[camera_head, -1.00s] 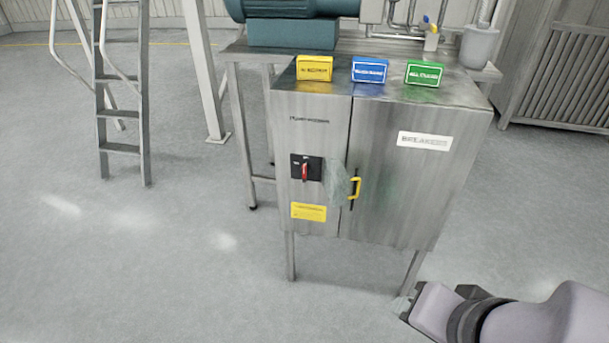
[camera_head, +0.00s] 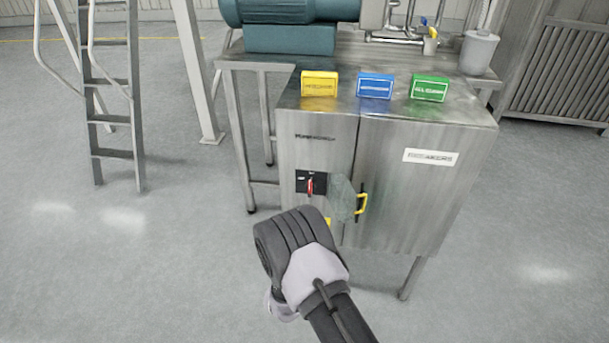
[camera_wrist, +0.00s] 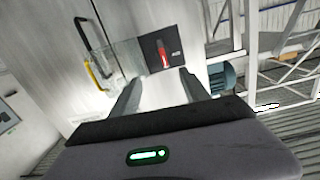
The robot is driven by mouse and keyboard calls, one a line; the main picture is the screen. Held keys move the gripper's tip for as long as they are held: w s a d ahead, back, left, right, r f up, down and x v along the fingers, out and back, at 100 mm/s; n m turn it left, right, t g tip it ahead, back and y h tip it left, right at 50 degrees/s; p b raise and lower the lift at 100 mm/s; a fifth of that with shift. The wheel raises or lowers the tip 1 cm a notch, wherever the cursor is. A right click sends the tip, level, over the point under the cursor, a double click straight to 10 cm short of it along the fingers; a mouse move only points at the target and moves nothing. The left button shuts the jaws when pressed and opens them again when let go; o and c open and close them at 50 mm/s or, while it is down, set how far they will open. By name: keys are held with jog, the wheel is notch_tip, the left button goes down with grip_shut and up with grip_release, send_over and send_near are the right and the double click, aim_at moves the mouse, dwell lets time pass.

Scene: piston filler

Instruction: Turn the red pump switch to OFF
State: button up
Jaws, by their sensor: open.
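The red pump switch (camera_head: 310,186) sits on a black plate (camera_head: 300,176) on the left front of the steel cabinet (camera_head: 400,190). Its red handle stands roughly upright. The switch also shows in the wrist view (camera_wrist: 161,58), ahead of my fingers. My gripper (camera_wrist: 160,76) is open and empty; its two fingers point toward the cabinet front, apart from the switch. The lettering on the switch plate is too small to read.
A translucent panel (camera_head: 342,198) juts out just right of the switch, beside a yellow handle (camera_head: 362,203). Yellow (camera_head: 320,84), blue (camera_head: 375,86) and green (camera_head: 429,88) boxes stand on top. A ladder (camera_head: 110,95) is at left. The floor between is clear.

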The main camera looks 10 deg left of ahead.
jog(key=s+f, duration=0.1)
jog(key=f, duration=0.1)
jog(key=n+b, duration=0.1)
jog(key=b, duration=0.5)
send_near(310, 191)
jog(key=shift+t, duration=0.3)
jog(key=w, duration=0.9)
jog(key=shift+w+d+f, duration=0.1)
jog(key=shift+d+f, duration=0.1)
jog(key=shift+f, duration=0.15)
jog(key=shift+w+r, duration=0.1)
jog(key=shift+w, duration=0.25)
grip_shut()
